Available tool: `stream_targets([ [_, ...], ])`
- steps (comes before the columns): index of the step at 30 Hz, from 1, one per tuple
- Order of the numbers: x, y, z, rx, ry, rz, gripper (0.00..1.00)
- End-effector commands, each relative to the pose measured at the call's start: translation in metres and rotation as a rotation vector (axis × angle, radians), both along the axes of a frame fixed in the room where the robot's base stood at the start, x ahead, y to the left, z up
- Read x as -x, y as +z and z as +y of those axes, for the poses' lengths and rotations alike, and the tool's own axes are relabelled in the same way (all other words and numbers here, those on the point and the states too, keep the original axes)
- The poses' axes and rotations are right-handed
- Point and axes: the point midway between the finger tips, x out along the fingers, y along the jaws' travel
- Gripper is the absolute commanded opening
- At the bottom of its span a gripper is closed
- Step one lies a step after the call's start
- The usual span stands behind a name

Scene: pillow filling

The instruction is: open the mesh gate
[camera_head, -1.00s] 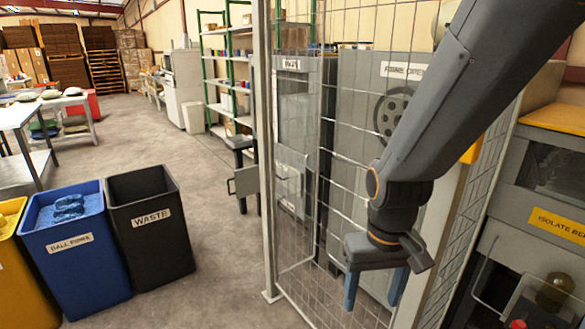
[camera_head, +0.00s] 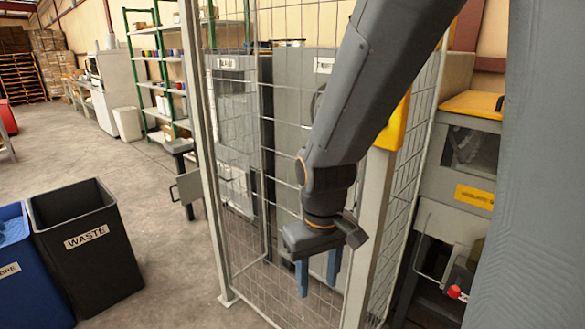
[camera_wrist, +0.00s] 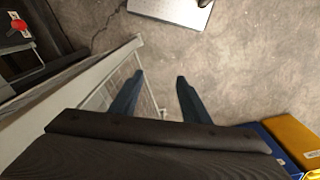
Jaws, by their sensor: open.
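The mesh gate (camera_head: 237,190) is a wire panel in a light grey frame, and it stands upright in front of grey machine cabinets. In the wrist view a pale frame with mesh (camera_wrist: 120,75) runs diagonally on the left. My gripper (camera_head: 318,278) is open and empty, pointing down in front of the mesh near the right post. Its two blue fingers also show apart over the floor in the wrist view (camera_wrist: 158,78). My arm hides part of the mesh and the post. I cannot tell whether the fingers touch the mesh.
A black waste bin (camera_head: 88,250) and a blue bin (camera_head: 18,275) stand at the left. A grey machine with a yellow top (camera_head: 460,150) stands right of the gate. A large grey-blue surface (camera_head: 550,180) fills the right edge. Floor between bins and gate is clear.

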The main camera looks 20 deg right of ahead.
Motion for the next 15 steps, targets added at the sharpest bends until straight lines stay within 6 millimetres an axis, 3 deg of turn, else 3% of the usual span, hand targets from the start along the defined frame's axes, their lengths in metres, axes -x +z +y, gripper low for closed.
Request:
stream_targets([
  [15,-0.111,0.15,-0.054,0.297,1.285,0.098,0.33],
])
